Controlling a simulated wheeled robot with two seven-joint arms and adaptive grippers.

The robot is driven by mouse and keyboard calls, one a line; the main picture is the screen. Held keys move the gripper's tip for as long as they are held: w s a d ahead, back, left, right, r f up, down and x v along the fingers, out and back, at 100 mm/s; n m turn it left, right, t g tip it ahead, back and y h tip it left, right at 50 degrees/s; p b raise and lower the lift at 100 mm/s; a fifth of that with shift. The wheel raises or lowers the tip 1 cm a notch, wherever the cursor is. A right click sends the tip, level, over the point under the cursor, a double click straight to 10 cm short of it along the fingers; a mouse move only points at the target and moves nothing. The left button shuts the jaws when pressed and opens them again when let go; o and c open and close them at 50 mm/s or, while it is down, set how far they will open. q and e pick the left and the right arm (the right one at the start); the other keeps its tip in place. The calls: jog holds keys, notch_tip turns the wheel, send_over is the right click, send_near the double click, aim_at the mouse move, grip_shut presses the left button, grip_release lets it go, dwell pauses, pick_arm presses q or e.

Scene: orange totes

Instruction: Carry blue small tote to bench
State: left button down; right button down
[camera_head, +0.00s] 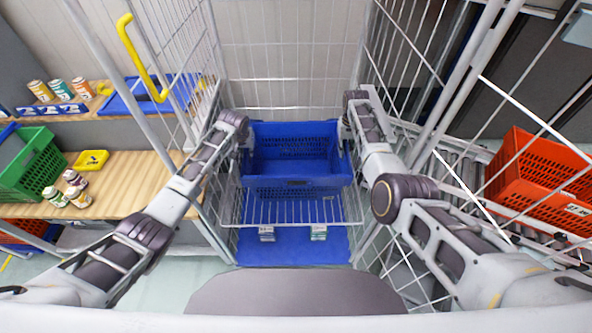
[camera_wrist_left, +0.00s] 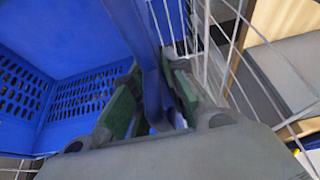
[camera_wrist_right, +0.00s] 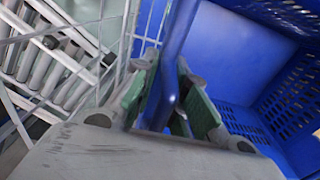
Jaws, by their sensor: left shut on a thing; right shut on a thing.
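The blue small tote (camera_head: 293,182) is upright and empty, between my two arms and inside the wire cage cart (camera_head: 232,212), at the level of its wire shelf. I cannot tell whether it touches the shelf. My left gripper (camera_head: 243,146) is shut on the tote's left rim; the left wrist view shows its green-padded fingers (camera_wrist_left: 155,110) around the blue rim. My right gripper (camera_head: 345,146) is shut on the right rim; the right wrist view shows its fingers (camera_wrist_right: 170,100) around it. The wooden bench (camera_head: 130,185) stands at the left, outside the cart.
On the bench are a green tote (camera_head: 38,165), a small yellow tray (camera_head: 91,160) and several cans (camera_head: 68,193). A red tote (camera_head: 540,185) sits on rollers at the right. The cart's wire sides (camera_head: 405,50) stand close to both arms.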

aim_at(244, 158)
pick_arm(q)
jog(key=shift+f, duration=0.15)
pick_arm(e)
jog(key=shift+f, duration=0.15)
